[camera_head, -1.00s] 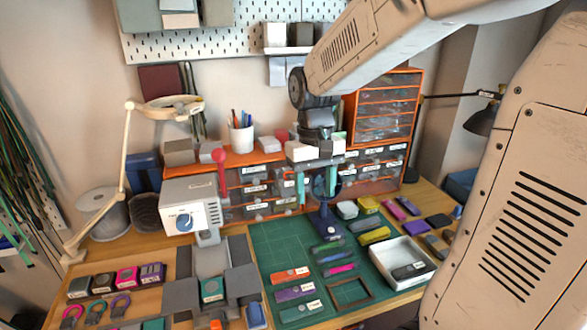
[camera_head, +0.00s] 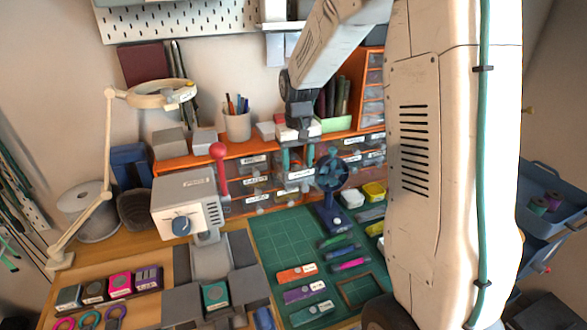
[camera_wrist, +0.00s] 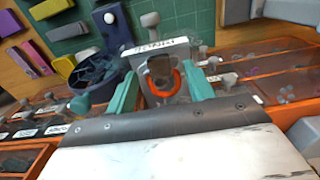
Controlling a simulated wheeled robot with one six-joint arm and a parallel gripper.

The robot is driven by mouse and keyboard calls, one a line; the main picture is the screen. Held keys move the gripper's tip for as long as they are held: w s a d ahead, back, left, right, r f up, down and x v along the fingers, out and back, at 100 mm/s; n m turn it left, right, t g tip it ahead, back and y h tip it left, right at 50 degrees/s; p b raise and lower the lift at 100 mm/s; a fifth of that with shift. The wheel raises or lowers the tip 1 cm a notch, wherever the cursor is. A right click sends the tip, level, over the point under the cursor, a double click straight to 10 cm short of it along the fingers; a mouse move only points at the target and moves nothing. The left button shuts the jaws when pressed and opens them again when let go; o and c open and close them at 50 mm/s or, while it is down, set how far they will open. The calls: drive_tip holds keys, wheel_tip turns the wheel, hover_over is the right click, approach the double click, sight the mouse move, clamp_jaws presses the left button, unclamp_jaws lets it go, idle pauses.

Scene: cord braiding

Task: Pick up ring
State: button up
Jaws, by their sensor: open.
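An orange-red ring (camera_wrist: 177,82) shows in the wrist view between the two teal fingers of my gripper (camera_wrist: 163,92), apart from both. It appears to be at a clear, labelled drawer front; how it is held there I cannot tell. My gripper is open and empty. A pink ring (camera_head: 64,324), a teal ring (camera_head: 89,319) and a purple ring (camera_head: 115,313) lie at the bench's front left.
A dark blue fan-like tool (camera_head: 332,180) stands close to the right of my gripper. The drawer cabinet (camera_head: 240,190) lies behind. A grey machine (camera_head: 185,200) with a red-knobbed lever stands left. The green mat (camera_head: 275,240) has clear room at its back left.

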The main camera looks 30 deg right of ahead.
drive_tip(key=shift+f, duration=0.55)
drive_tip(key=c, duration=1)
drive_tip(key=shift+c, duration=0.2)
drive_tip(key=shift+r, duration=0.5)
drive_tip(key=r, duration=0.1)
drive_tip(key=s+r, duration=0.1)
drive_tip(key=shift+s+a+r, duration=0.15)
drive_tip(key=shift+r, duration=0.2)
drive_tip(key=s+a+r, duration=0.1)
drive_tip(key=s+a, duration=0.1)
drive_tip(key=s, duration=1.2)
drive_tip(key=shift+s+a+r, duration=0.15)
drive_tip(key=shift+s+a, duration=0.05)
drive_tip(key=shift+s, duration=0.1)
